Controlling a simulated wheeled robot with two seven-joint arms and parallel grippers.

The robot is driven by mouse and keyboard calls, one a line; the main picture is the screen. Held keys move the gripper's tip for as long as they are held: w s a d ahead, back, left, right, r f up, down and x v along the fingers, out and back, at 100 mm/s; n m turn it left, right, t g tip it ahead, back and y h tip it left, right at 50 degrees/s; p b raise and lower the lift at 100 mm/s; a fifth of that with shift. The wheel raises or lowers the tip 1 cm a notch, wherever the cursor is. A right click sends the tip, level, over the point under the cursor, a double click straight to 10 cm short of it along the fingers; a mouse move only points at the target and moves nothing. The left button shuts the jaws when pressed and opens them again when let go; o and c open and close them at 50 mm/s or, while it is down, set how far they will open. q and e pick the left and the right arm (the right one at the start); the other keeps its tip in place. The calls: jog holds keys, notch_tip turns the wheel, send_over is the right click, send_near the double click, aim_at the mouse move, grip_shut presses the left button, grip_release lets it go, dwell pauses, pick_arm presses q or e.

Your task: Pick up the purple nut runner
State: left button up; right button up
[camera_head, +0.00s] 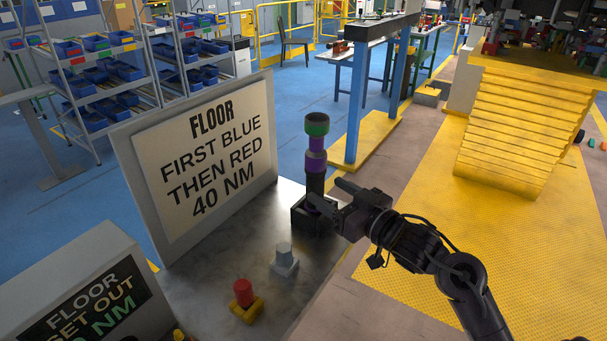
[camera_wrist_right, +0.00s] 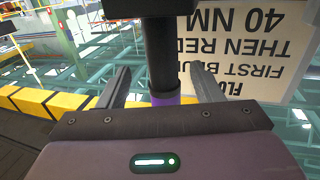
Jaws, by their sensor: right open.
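The purple nut runner (camera_head: 316,160) stands upright in a dark square holder (camera_head: 302,218) on the grey bench top. It has a dark top with a green band, a purple middle and a black lower shaft. My right gripper (camera_head: 329,194) reaches in from the right at the height of the lower shaft, its fingers open. In the right wrist view, the runner's black shaft and a purple part (camera_wrist_right: 165,99) stand between the two spread fingers of the right gripper (camera_wrist_right: 160,80), with a gap visible on both sides. My left gripper is out of view.
A sign board (camera_head: 207,155) reading "FIRST BLUE THEN RED 40 NM" stands left of the runner. A grey piece (camera_head: 284,260) and a red-topped piece in a yellow base (camera_head: 244,294) sit nearer on the bench (camera_head: 200,275). Yellow floor (camera_head: 430,215) lies to the right.

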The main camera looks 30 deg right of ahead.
aim_at(309, 178)
jog(key=shift+r+p+x, duration=0.25)
jog(key=shift+p+x, duration=0.25)
jog(key=shift+x, duration=0.7)
jog(key=p+x, duration=0.1)
jog(key=x, duration=0.2)
jog(key=shift+w+a+f, duration=0.15)
jog(key=shift+w+a, duration=0.1)
jog(key=shift+w, duration=0.1)
jog(key=shift+w+a+p, duration=0.1)
jog(key=shift+w+p, duration=0.2)
jog(key=shift+f, duration=0.15)
jog(key=c, duration=1.3)
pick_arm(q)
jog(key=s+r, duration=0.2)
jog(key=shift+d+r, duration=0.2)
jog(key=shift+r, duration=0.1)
pick_arm(e)
grip_shut()
jog(key=shift+r, duration=0.2)
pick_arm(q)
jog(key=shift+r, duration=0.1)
pick_arm(e)
notch_tip(309, 178, up, 20)
jog(key=shift+f, duration=0.1)
